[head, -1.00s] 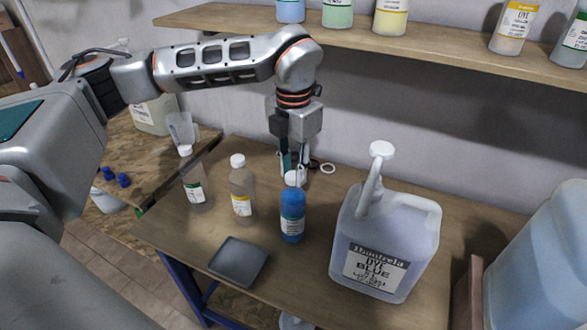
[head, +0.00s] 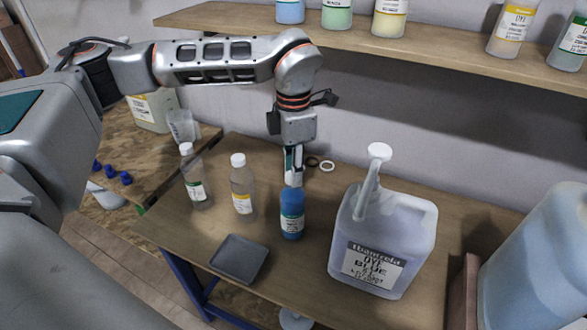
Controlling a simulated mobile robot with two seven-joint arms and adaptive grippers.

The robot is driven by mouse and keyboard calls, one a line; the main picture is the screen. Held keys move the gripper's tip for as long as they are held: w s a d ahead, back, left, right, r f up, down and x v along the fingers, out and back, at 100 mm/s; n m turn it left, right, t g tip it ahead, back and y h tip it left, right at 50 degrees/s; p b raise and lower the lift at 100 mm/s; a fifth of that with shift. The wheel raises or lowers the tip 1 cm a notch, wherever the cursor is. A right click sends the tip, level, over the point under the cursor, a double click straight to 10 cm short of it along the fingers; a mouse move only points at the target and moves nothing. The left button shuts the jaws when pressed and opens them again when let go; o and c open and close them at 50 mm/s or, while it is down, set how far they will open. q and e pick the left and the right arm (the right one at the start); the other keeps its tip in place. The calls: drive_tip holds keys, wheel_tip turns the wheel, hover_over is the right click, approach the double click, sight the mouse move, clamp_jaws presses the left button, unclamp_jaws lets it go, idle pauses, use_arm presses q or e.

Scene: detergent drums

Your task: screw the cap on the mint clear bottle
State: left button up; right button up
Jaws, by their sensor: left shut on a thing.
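My left gripper (head: 293,180) points straight down over the blue-filled bottle (head: 291,222) and is shut on its white cap, which the fingers mostly hide. A clear bottle (head: 195,178) with a green-banded label and white cap stands upright at the left. A clear bottle (head: 243,190) with a yellow-banded label and white cap stands between them. Whether the gripped cap is seated tight cannot be told. My right gripper is not in view.
A large dye jug (head: 385,240) stands right of the blue bottle. A grey tray (head: 239,259) lies in front. A black ring (head: 312,162) and a white ring (head: 328,166) lie behind the bottle. A shelf with bottles (head: 430,38) hangs above. Blue caps (head: 112,171) lie at left.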

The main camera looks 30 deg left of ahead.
use_arm(q)
drive_tip(key=m, duration=0.5)
drive_tip(key=shift+s+f+m, duration=0.1)
drive_tip(key=shift+m, duration=0.3)
drive_tip(key=m, duration=0.5)
drive_tip(key=shift+m, duration=0.3)
drive_tip(key=o, duration=0.5)
